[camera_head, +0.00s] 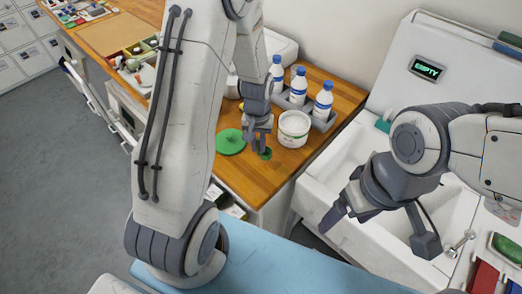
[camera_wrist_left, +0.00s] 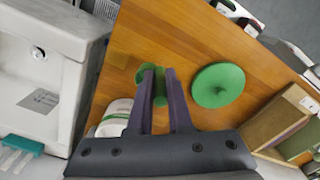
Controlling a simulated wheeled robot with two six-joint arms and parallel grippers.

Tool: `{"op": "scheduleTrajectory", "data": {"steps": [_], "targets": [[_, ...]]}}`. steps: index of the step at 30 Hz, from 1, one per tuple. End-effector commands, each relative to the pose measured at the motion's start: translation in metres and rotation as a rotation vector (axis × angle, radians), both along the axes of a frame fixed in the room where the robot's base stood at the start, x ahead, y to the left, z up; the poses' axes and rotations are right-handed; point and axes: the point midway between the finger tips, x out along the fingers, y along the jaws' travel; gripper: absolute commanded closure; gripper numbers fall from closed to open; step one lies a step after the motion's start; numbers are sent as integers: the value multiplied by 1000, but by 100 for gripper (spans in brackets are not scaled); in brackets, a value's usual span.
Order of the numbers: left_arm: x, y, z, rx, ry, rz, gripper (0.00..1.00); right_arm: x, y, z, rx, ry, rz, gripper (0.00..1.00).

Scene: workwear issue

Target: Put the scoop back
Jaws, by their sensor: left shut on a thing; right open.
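My left gripper (camera_head: 259,145) is shut on the green scoop (camera_head: 265,154), low over the wooden counter beside a white tub (camera_head: 294,126). In the left wrist view the scoop (camera_wrist_left: 126,66) shows at and beyond the fingertips (camera_wrist_left: 159,76), partly hidden by them. The tub (camera_wrist_left: 116,112) shows there behind the left finger, its inside mostly hidden. A round green lid (camera_head: 230,142) lies flat on the counter left of the tub; it also shows in the left wrist view (camera_wrist_left: 218,86). My right gripper (camera_head: 343,208) is open and empty over the sink edge.
A white sink (camera_head: 345,160) is right of the counter, below a display (camera_head: 427,69) reading "EMPTY". Bare wood (camera_head: 240,179) lies in front of the lid.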

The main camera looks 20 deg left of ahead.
Motion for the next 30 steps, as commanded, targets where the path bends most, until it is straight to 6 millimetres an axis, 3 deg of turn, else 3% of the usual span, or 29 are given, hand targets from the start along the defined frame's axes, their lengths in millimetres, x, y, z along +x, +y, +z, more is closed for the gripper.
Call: {"op": "scheduleTrajectory", "data": {"steps": [11,23,24,26,30], "targets": [[0,-2,-39,0,2,-5,100,0,0,16,0,0,3,16],[1,-3,-46,0,-1,-6,100,0,0,11,0,0,2,16],[1,-3,-44,0,-1,-6,71,0,0,12,0,0,2,16],[1,-3,-44,0,-1,-6,52,0,0,13,0,0,2,16],[1,-3,-44,0,-1,-6,52,0,0,13,0,0,2,16]]}}
